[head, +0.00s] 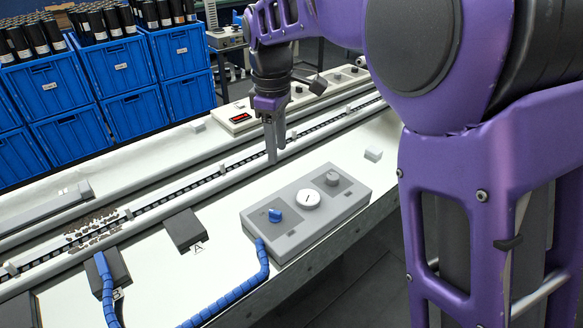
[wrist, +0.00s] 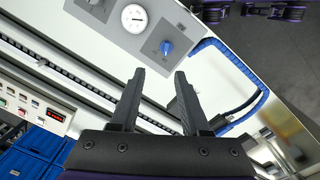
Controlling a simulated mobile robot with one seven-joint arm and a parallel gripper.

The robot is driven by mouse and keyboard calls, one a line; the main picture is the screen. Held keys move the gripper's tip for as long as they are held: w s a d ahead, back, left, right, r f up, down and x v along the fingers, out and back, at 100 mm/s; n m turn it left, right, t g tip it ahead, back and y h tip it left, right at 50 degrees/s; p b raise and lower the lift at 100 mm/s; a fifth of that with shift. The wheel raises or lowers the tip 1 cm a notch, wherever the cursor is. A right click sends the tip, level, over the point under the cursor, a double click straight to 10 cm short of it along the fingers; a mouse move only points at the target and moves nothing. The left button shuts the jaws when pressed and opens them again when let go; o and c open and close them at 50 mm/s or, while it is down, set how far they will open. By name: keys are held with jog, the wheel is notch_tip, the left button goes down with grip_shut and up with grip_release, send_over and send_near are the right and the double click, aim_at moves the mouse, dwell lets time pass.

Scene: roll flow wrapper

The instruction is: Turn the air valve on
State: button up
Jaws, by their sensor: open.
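The air valve is a small blue knob (head: 275,215) on the left part of a grey control box (head: 262,228), beside a round white gauge (head: 309,199). A blue hose (head: 262,262) runs from the box's left end. In the wrist view the blue knob (wrist: 166,47) and gauge (wrist: 134,18) show beyond the fingertips. My gripper (head: 273,158) points down above the conveyor rail, behind the box and apart from the knob. In the wrist view its two fingers (wrist: 160,75) are spread with nothing between them.
A grey knob (head: 333,178) sits on the box's right part. A dark block (head: 184,230) and a small white block (head: 373,154) lie on the white table near the box. The conveyor rail (head: 185,189) runs behind. Blue crates (head: 125,65) with dark rolls stand at the back left.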

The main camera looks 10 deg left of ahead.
aim_at(275, 211)
jog(key=f+b, duration=0.1)
jog(key=f, duration=1.1)
jog(key=f+b, duration=0.1)
jog(key=f, duration=0.4)
jog(key=shift+s+a+f+b, duration=0.3)
jog(key=shift+s+a+f, duration=0.1)
grip_shut()
